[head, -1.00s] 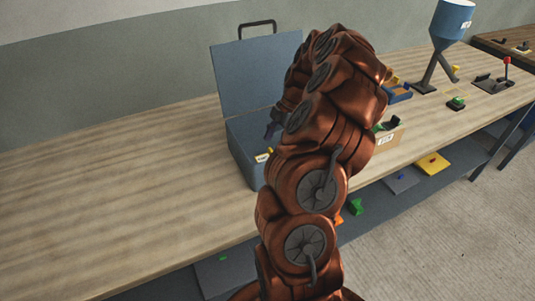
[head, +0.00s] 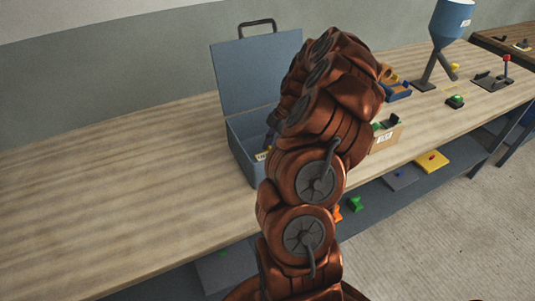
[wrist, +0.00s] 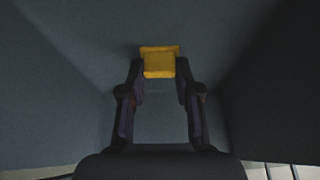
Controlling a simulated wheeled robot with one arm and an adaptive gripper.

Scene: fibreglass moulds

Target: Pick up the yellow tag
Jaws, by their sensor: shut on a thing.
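The yellow tag (wrist: 159,64) shows in the wrist view as a small yellow block with a wider flat part behind it, inside the blue-grey box. My gripper (wrist: 160,75) has one dark finger on each side of the tag and is shut on it. In the head view the open blue-grey box (head: 242,153) stands on the bench with its lid raised. My gripper reaches down into it, mostly hidden by my arm and the box's front wall. The tag cannot be made out there.
The wooden bench (head: 110,165) is clear to the left. Right of my arm stand a cardboard bin (head: 386,137), a small blue bin (head: 397,92), a blue hopper (head: 452,18) and a green button (head: 455,101). The box walls surround my gripper closely.

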